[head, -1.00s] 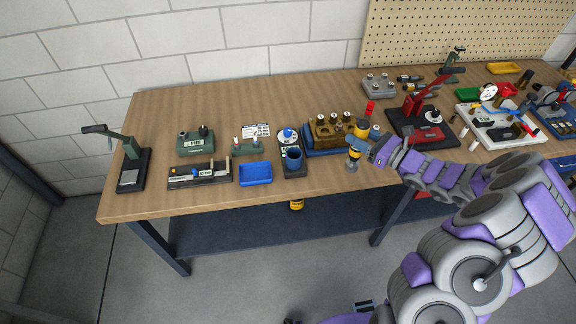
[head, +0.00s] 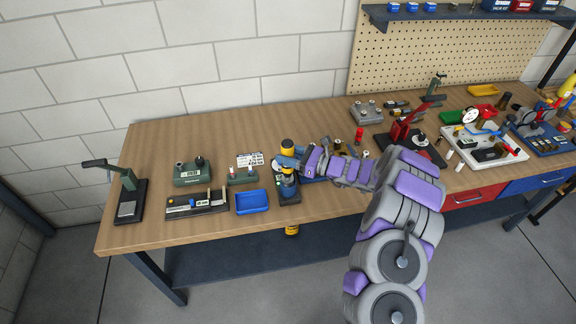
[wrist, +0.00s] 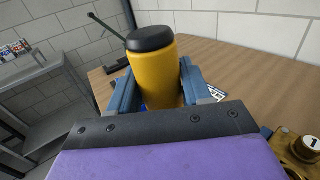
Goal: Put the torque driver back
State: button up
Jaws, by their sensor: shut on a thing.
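The torque driver (head: 287,147) is yellow with a black cap. My gripper (head: 286,161) is shut on it and holds it upright. In the wrist view the driver (wrist: 160,72) stands between the two blue fingers of my gripper (wrist: 157,88), cap up. The dark holder (head: 290,197) on the bench lies right below the driver and gripper in the head view. Its cup is mostly hidden behind them. I cannot tell whether the driver's lower end is in the cup or above it.
A blue tray (head: 252,202) and a black gauge block stand (head: 197,203) are left of the holder. A green device (head: 191,173) is behind them. A green lever press (head: 127,195) stands at the far left. My arm covers the brass fixture to the right. Bare wood lies at the back.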

jog(key=shift+f, duration=0.3)
notch_tip(320, 180, down, 4)
jog(key=shift+d+r, duration=0.15)
jog(key=shift+r, duration=0.15)
jog(key=o, duration=1.2)
